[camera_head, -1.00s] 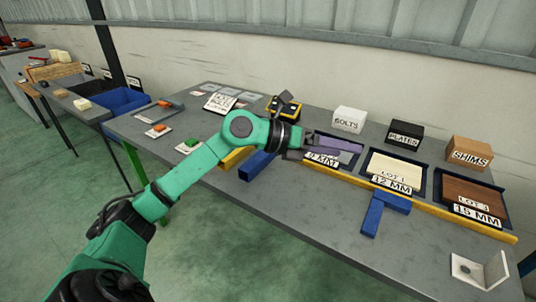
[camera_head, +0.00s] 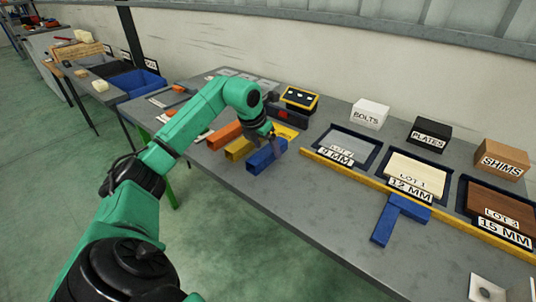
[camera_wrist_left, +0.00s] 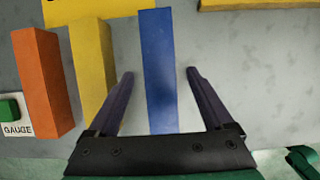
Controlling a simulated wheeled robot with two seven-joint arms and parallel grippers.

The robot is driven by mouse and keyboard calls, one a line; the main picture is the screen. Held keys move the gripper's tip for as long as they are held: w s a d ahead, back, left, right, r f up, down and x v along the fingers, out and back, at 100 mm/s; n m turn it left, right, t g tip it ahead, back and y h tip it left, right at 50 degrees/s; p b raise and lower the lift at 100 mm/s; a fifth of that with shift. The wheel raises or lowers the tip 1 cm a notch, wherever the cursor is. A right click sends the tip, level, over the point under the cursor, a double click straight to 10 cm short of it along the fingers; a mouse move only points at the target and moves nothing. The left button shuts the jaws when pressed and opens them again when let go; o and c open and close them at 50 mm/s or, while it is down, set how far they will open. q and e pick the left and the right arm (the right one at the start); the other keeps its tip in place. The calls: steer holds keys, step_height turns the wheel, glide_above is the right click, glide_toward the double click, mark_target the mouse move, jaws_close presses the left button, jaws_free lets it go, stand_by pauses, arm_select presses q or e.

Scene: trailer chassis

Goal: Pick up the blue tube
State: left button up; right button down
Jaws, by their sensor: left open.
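The blue tube (camera_head: 266,156) lies on the grey table beside a yellow tube and an orange tube. My left gripper (camera_head: 275,140) is over the blue tube in the head view. In the left wrist view the blue tube (camera_wrist_left: 159,70) runs between the two dark fingers of the left gripper (camera_wrist_left: 159,75). The fingers are open, with a visible gap on each side of the tube. My right gripper is not in view.
The yellow tube (camera_wrist_left: 92,70) and orange tube (camera_wrist_left: 41,85) lie close on the left. Lot trays, such as the 9 MM tray (camera_head: 350,144), stand to the right behind a yellow rail (camera_head: 345,176). A blue square (camera_head: 388,220) lies in front of it.

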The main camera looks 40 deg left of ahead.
arm_select(q)
steer(key=shift+x, duration=1.1)
steer(key=shift+r, duration=0.1)
jaws_close()
